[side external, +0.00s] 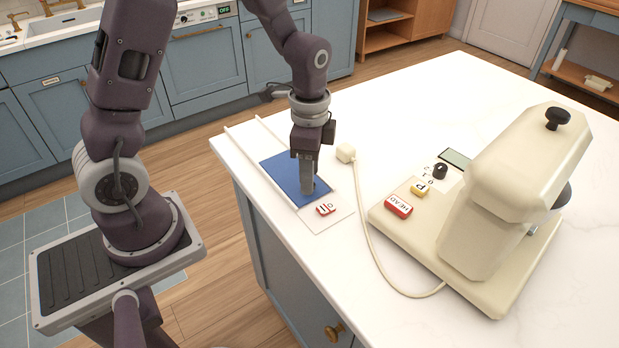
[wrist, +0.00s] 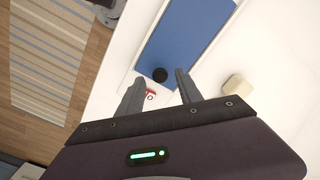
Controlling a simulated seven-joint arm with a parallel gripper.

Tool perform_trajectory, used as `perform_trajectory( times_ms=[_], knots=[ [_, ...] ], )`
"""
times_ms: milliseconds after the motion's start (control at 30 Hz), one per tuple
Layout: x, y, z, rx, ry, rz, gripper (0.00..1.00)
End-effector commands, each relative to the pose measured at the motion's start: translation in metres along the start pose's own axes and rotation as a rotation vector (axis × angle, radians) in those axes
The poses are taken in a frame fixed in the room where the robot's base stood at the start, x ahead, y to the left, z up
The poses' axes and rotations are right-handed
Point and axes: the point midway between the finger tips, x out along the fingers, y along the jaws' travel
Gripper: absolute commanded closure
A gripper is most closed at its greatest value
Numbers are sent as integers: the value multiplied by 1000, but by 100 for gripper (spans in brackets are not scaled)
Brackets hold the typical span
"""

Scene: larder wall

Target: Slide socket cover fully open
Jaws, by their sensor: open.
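The socket cover (side external: 287,172) is a flat blue panel set between two pale rails on the white countertop. It also shows in the wrist view (wrist: 187,38). A dark round knob (wrist: 160,74) sits on the cover near its end. My gripper (side external: 308,190) points down over the near end of the cover. In the wrist view my gripper (wrist: 157,82) is open, with the knob in line with the gap between its two fingers. I cannot tell whether the fingers touch the cover. Any socket under the cover is hidden.
A red-and-white switch (side external: 326,209) lies just beyond the cover's near end. A cream plug (side external: 346,153) with a cord lies to the right. The cord runs to a large cream mixer (side external: 490,210) with red and yellow labelled buttons. The countertop behind is clear.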

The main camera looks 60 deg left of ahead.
Motion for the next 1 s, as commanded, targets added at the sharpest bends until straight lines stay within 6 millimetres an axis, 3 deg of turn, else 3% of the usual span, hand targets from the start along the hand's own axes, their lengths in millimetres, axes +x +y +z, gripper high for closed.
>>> perform_trajectory(
  times_ms=[133, 400, 633, 1000],
  knots=[
    [18, 0, 0, -1, -1, 1, 57],
    [20, 0, 0, -2, 1, -1, 57],
    [20, 0, 0, -2, 1, -1, 100],
    [20, 0, 0, -2, 1, -1, 100]
  ],
)
